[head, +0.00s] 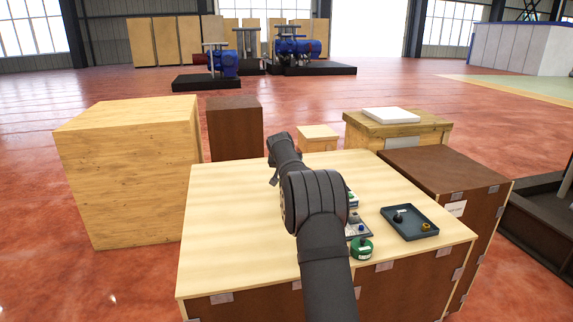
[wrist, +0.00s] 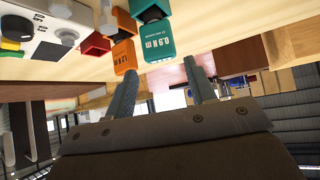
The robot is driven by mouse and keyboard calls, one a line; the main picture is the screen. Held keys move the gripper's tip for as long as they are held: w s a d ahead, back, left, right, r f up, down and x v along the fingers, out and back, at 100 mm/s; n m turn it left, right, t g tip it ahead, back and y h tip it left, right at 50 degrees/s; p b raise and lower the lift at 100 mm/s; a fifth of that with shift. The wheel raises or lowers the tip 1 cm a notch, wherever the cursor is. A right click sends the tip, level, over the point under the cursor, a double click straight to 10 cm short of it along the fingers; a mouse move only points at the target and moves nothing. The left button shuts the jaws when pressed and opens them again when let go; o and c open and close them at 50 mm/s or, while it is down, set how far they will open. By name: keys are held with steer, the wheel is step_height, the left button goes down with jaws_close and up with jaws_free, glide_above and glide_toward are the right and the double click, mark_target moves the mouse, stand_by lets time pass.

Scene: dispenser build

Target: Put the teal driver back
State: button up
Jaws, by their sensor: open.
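In the wrist view, the teal driver (wrist: 153,40) is a blocky teal piece marked 0.9 N m, with a dark part at its top. An orange driver (wrist: 123,52) marked 1.2 N m is close on its left. My gripper (wrist: 159,76) is open, with its two grey fingers apart and nothing seen between them. The teal driver shows just beyond the fingertips, between their lines. The orange one is near the left fingertip. I cannot tell what holds the drivers. In the head view my arm hides the drivers, and the gripper's fingers cannot be made out.
A red piece (wrist: 95,43) and a white device with knobs (wrist: 43,28) lie left of the drivers. In the head view, the pale tabletop (head: 225,235) is bare on the left. A dark tray (head: 424,229) with small parts and a round green item (head: 361,248) are on the right.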

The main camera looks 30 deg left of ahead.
steer(key=shift+v, duration=2.7)
steer(key=shift+w, duration=0.1)
steer(key=x, duration=1.2)
steer(key=shift+r, duration=0.8)
steer(key=shift+f, duration=0.15)
